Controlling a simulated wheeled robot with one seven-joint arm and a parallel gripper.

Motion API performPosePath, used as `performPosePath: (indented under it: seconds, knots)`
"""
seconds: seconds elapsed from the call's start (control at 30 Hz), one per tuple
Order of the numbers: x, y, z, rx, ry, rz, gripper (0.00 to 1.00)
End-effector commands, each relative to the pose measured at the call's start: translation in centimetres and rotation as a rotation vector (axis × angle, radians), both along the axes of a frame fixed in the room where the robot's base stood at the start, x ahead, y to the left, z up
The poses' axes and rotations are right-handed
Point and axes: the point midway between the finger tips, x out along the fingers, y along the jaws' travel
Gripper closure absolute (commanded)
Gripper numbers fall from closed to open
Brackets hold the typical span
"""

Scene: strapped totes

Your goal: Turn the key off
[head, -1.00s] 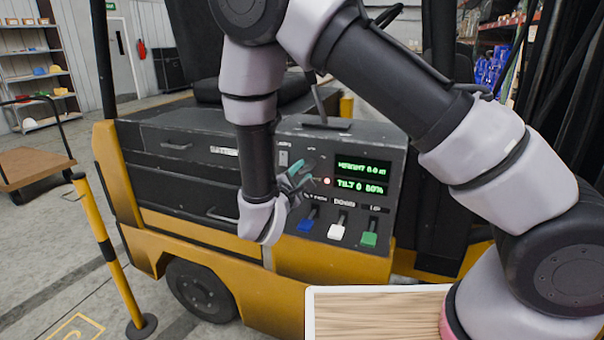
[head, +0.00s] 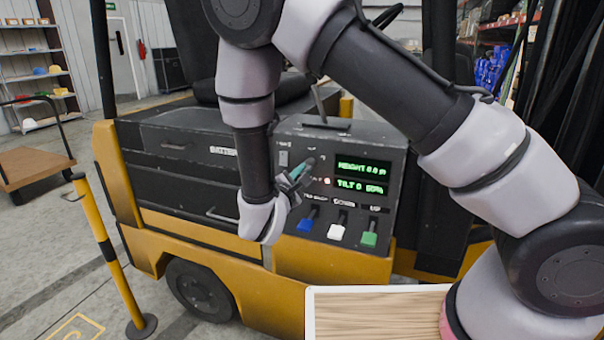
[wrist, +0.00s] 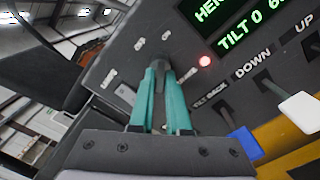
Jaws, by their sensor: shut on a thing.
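My gripper (head: 301,172) reaches the black control panel (head: 340,150) of the yellow and black forklift. In the wrist view its teal fingers (wrist: 160,66) are closed together at the panel face. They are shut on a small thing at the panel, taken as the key. The green display (head: 362,178) is lit and shows height and tilt lines.
Blue (head: 305,224), white (head: 337,231) and green (head: 369,238) levers stand below the display, close to my gripper. A yellow post (head: 108,255) stands at left. A pale wooden board (head: 375,312) lies at the bottom. Open floor shows at left.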

Motion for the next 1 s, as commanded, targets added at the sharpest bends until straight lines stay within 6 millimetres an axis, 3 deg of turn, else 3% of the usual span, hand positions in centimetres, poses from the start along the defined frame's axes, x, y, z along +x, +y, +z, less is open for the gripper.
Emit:
performPosePath:
  seconds: [0.7,1.0]
  knots:
    - [-0.09,0.00,-0.05,-0.605,0.219,0.001,1.00]
    - [-0.08,-0.02,-0.06,-0.783,0.285,0.001,1.00]
